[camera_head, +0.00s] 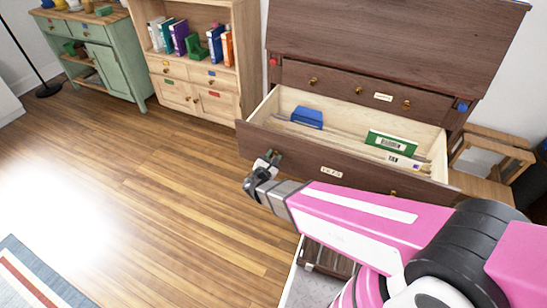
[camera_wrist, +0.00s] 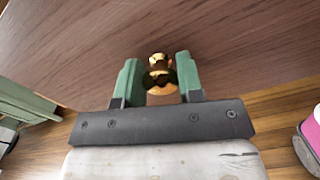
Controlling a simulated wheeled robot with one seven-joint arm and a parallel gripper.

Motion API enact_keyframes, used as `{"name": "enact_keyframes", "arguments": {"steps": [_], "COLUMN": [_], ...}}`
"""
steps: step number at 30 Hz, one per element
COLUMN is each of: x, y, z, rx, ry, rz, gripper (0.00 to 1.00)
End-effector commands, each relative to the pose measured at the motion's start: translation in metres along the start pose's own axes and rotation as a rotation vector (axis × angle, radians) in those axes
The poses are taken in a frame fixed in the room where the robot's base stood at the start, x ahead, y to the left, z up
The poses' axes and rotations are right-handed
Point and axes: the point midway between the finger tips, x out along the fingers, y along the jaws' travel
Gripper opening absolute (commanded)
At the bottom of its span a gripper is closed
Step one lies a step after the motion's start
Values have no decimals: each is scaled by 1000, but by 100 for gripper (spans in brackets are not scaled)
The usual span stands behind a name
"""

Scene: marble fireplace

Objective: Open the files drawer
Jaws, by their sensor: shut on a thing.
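The files drawer (camera_head: 330,172) is a wide dark wood drawer in the brown desk, with a small white label on its front. It stands pulled well out, and its pale inside shows a blue box (camera_head: 307,117) and a green-and-white box (camera_head: 390,144). My gripper (camera_head: 268,160) is at the left end of the drawer front. In the wrist view my gripper (camera_wrist: 160,82) has its green fingers on either side of a brass knob (camera_wrist: 158,61), shut on it. The drawer front (camera_wrist: 225,40) fills most of that view.
Above is a shut drawer (camera_head: 345,88) with brass knobs and a label. A wooden bookcase (camera_head: 200,90) and a green cabinet (camera_head: 100,55) stand to the left. A wooden chair (camera_head: 490,150) is at the right.

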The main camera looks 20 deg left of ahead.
Motion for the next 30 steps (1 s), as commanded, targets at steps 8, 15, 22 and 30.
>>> {"name": "enact_keyframes", "arguments": {"steps": [8,15,22,30], "x": [0,-7,-39,-82], "y": [0,0,0,0], "z": [0,0,0,0], "rx": [0,0,-1,0], "ry": [0,1,1,1], "rz": [0,1,3,2], "gripper": [60,60,60,60]}}
